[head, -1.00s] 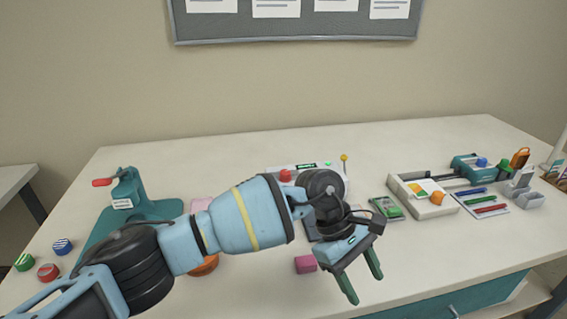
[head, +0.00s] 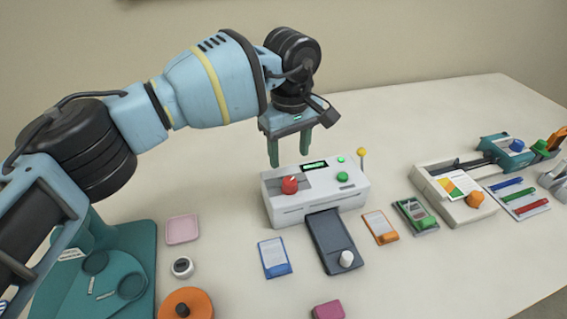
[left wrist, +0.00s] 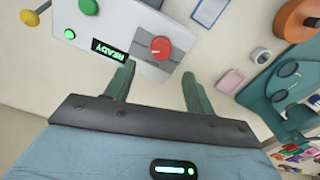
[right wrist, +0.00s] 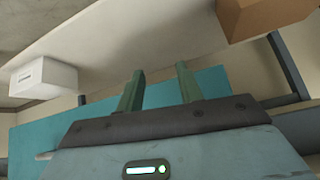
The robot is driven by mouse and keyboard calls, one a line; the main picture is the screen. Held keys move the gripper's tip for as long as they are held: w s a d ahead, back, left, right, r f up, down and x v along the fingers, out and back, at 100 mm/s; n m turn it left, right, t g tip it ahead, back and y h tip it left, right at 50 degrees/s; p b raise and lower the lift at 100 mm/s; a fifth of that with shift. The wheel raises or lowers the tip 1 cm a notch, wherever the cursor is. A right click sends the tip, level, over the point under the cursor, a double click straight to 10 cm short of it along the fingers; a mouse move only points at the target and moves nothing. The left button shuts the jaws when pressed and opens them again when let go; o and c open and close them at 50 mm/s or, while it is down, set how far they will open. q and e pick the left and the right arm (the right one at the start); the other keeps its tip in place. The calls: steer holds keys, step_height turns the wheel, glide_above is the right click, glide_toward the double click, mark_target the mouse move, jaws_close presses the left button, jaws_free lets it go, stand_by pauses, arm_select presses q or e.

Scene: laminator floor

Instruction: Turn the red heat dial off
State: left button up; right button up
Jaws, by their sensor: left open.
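The red heat dial (head: 289,185) sits on the top left of the white laminator (head: 318,205), beside a small lit display and green buttons. My left gripper (head: 289,158) is open and empty, above and behind the dial, with its fingers pointing down. In the left wrist view the dial (left wrist: 161,47) shows beyond and between the open fingers (left wrist: 158,88), apart from them, and the display reads READY. The dial has a pale mark on it. My right gripper (right wrist: 158,88) shows only in its own wrist view, with its fingers apart and nothing between them.
A yellow-topped lever (head: 362,154) stands at the laminator's right. A dark tray (head: 331,240) with a white knob lies in front, with cards (head: 273,257) on either side. A trimmer (head: 452,196) is to the right. The table front left has a teal device (head: 145,240).

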mark_target(289, 181)
arm_select(q)
steer(key=shift+s, duration=0.2)
steer(key=shift+s+d+f, duration=0.1)
steer(key=shift+f, duration=0.05)
step_height(289, 181, down, 7)
steer(key=shift+f+p, duration=0.2)
steer(key=shift+p, duration=0.15)
arm_select(e)
steer(key=shift+d+r, duration=0.15)
steer(key=shift+r, duration=0.3)
arm_select(q)
steer(key=c, duration=1)
arm_select(e)
steer(key=shift+s+f, duration=0.1)
